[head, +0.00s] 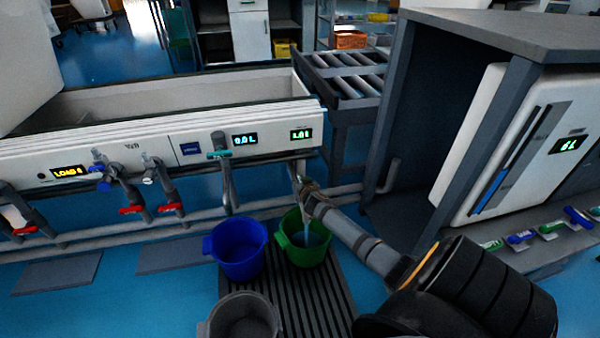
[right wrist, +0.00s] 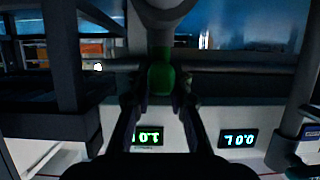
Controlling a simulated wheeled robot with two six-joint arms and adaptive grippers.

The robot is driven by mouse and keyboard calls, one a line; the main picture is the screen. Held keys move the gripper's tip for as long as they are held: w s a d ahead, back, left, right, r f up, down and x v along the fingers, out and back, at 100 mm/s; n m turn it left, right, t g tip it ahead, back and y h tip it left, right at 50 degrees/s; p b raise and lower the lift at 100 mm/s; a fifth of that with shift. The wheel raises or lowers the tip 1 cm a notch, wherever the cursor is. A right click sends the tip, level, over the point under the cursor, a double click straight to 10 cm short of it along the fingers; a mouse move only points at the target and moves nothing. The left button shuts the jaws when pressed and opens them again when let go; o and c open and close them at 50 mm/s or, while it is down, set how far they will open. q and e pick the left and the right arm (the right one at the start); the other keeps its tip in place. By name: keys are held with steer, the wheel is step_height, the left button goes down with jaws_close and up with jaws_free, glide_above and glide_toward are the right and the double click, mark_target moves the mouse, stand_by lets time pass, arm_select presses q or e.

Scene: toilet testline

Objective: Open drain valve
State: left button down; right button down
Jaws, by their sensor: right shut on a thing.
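My right gripper (head: 308,190) reaches in from the lower right to the tank's front, just below the right-hand green display. In the right wrist view the gripper (right wrist: 160,100) is shut on a green valve handle (right wrist: 161,76), with a finger on each side. The drain valve's body is mostly hidden behind the gripper in the head view. A green bucket (head: 289,247) stands on the floor below, with a pale blue, water-like patch inside. My left gripper is in neither view.
A blue bucket (head: 236,262) stands left of the green one, and a grey bucket (head: 238,320) in front. A teal-handled pipe (head: 221,155) and red-handled valves (head: 132,210) line the tank front. A dark frame (head: 480,35) with a white cabinet stands at right.

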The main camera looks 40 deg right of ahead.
steer(key=c, duration=1.2)
jaws_free()
steer(key=v, duration=1.2)
